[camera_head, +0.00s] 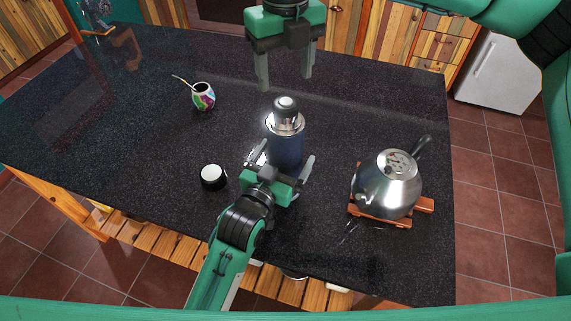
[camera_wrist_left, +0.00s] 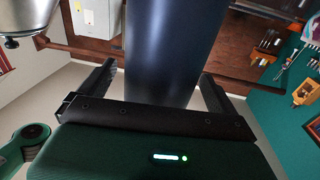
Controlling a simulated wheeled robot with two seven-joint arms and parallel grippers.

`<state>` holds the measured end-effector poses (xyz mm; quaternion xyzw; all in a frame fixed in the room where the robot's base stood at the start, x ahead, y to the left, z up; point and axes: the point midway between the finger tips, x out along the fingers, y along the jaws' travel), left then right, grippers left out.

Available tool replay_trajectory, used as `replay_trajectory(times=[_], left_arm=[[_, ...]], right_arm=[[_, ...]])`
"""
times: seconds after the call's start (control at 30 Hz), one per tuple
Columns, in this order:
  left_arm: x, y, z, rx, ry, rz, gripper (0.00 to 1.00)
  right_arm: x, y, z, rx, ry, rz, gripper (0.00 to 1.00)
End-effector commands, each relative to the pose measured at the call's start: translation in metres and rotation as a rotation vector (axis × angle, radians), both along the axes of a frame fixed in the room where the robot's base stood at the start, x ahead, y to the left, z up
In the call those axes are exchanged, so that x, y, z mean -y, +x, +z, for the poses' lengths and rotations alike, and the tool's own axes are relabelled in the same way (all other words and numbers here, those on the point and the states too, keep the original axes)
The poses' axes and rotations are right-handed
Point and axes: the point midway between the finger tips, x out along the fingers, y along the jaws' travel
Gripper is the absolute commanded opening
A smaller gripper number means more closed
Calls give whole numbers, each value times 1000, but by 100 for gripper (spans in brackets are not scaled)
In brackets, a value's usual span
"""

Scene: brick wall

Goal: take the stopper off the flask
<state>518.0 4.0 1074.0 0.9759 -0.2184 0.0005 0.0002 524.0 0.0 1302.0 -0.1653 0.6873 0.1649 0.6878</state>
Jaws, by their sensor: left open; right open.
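The flask (camera_head: 288,150) stands upright on the dark counter, with a blue body and a shiny metal collar. Its stopper (camera_head: 286,105), silver and grey, sits on top. My left gripper (camera_head: 283,160) is open at the flask's near side, one finger on each side of the body. In the left wrist view the dark blue flask (camera_wrist_left: 172,45) rises between the two spread fingers (camera_wrist_left: 157,82), with gaps beside it. My right gripper (camera_head: 285,82) is open and empty, pointing down beyond and above the stopper. The flask's lower part is hidden behind my left gripper.
A metal kettle (camera_head: 388,188) stands on a wooden trivet (camera_head: 424,205) to the right of the flask. A round black piece with a white top (camera_head: 212,176) lies left of my left gripper. A colourful mate cup (camera_head: 203,98) with a straw stands farther back. The counter's left is clear.

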Motion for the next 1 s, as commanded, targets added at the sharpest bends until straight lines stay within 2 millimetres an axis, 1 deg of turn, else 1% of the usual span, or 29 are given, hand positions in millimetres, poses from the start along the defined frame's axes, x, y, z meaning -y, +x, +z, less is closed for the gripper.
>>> replay_trajectory(times=[0.13,0.43,0.57,0.6,0.67,0.7,0.77,0.8,0.87,0.9,1.0], left_arm=[[4,8,0,0,0,0,95],[5,10,0,0,0,0,95],[5,10,0,0,0,0,70],[5,10,0,0,0,0,62],[5,10,0,0,0,0,50],[5,10,0,0,0,0,42],[5,10,0,0,0,0,31],[5,10,0,0,0,0,23],[5,10,0,0,0,0,11],[5,10,0,-1,0,0,6],[5,10,0,-1,0,0,6]], right_arm=[[0,0,0,0,0,0,63],[0,0,0,0,0,0,63],[0,0,0,0,0,0,63],[0,0,0,0,0,0,63],[0,0,0,0,0,0,63],[0,0,0,0,0,0,63],[0,0,0,0,0,0,63],[0,0,0,0,0,0,63],[0,0,0,0,0,-5,63],[0,0,0,0,0,-16,63],[0,0,0,0,0,-73,63]])
